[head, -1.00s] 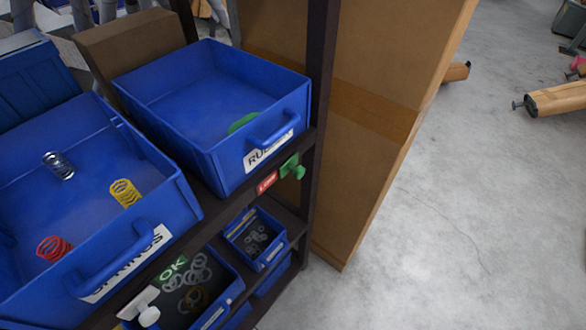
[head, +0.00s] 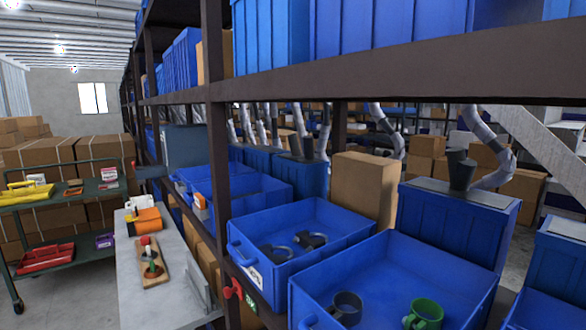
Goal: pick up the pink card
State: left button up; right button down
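I cannot make out a pink card in the head view. Neither of my grippers shows, so what they hold cannot be seen. A dark shelving rack (head: 215,150) fills the middle and right, with blue bins on it. One blue bin (head: 335,219) holds dark clamp-like parts (head: 280,250). A nearer blue bin (head: 385,247) holds a dark ring-shaped part (head: 346,307) and a green one (head: 425,313).
A green cart (head: 68,197) at the left carries a yellow item (head: 27,191), a red tray (head: 45,257) and a purple box (head: 104,241). A grey bench (head: 185,300) holds a wooden board (head: 149,262) with coloured pieces. Cardboard boxes (head: 65,165) stand behind the cart.

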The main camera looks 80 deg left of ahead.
aim_at(109, 175)
jog(key=u, duration=3.9)
jog(key=i+j+u, duration=0.3)
jog(key=i+j, duration=0.15)
jog(key=i+j+u, duration=0.25)
jog(key=i, duration=0.25)
jog(key=i+j, duration=0.1)
jog(key=i, duration=0.4)
jog(key=i+j+z, duration=0.15)
jog(key=i, duration=0.35)
jog(key=i+j, duration=0.15)
jog(key=i, duration=0.35)
jog(key=i+z, duration=0.25)
jog(key=i, duration=0.2)
jog(key=i+z, duration=0.2)
jog(key=i, duration=0.25)
jog(key=i+j+z, duration=0.1)
jog(key=i+z, duration=0.15)
jog(key=i, duration=0.2)
jog(key=i+j+z, duration=0.2)
jog(key=i, duration=0.2)
jog(key=i+j+z, duration=0.25)
jog(key=i, duration=0.2)
